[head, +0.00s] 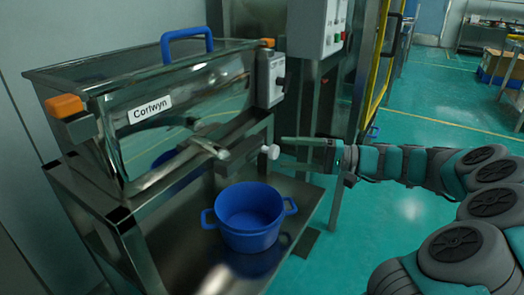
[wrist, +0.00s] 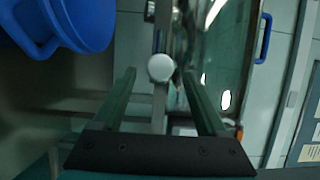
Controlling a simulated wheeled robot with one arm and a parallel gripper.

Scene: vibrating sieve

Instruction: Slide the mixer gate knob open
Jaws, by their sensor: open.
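The mixer (head: 165,110) is a steel box labelled "Corlwyn" on a steel stand at the left of the head view. Its gate knob (head: 270,152) is a small white round knob on the lower front, at the end of the gate part. In the wrist view the white knob (wrist: 161,68) shows just ahead of the fingertips, about midway between them. My gripper (head: 283,152) comes from the right in the head view, its fingers close to the knob. In the wrist view my gripper (wrist: 158,75) has its two green fingers wide apart with nothing held between them.
A blue pot (head: 249,216) with two handles stands on the stand's lower shelf below the knob; it also shows at the wrist view's upper left (wrist: 80,22). A grey control box (head: 270,78) is on the mixer's right end. Green floor at right is open.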

